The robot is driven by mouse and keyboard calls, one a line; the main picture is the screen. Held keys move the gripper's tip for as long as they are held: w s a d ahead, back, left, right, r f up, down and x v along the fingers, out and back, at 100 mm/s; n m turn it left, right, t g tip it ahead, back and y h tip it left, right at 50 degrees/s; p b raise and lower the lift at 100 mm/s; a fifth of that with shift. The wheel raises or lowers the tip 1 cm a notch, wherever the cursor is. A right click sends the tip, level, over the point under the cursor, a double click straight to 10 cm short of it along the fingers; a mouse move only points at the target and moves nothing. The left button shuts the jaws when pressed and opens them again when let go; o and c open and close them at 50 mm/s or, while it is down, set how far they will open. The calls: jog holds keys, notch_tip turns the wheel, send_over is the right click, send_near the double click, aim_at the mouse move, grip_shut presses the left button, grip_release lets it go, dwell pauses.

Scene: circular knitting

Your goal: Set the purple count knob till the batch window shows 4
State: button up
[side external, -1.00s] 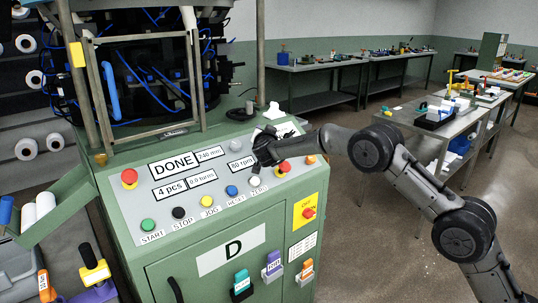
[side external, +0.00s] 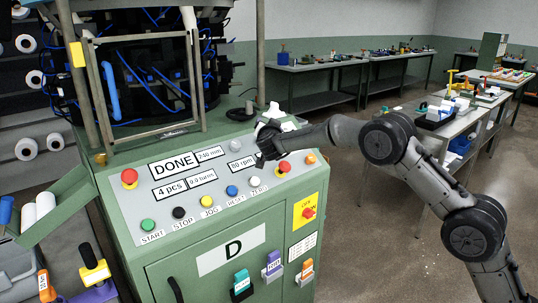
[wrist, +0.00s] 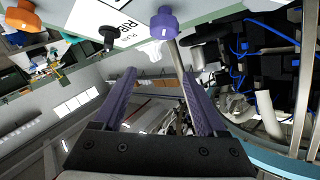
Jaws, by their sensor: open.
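The batch window (side external: 170,190) on the green machine's sloped panel reads "4 pcs". The purple count knob (wrist: 164,22) shows at the top of the wrist view, beyond my fingertips and apart from them. I cannot make it out in the side view, where my gripper (side external: 266,150) covers part of the panel's far right. In the wrist view my gripper (wrist: 158,76) is open, with nothing between its two fingers.
A DONE window (side external: 174,165) and other readouts sit around the batch window. A red button (side external: 284,166) is close to my gripper. Several push buttons line the panel's front, including a white one (side external: 254,182). A black knob (wrist: 108,36) and an orange knob (wrist: 22,18) show in the wrist view.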

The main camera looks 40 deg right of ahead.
jog(key=shift+s+a, duration=0.1)
jog(key=shift+v, duration=2.9)
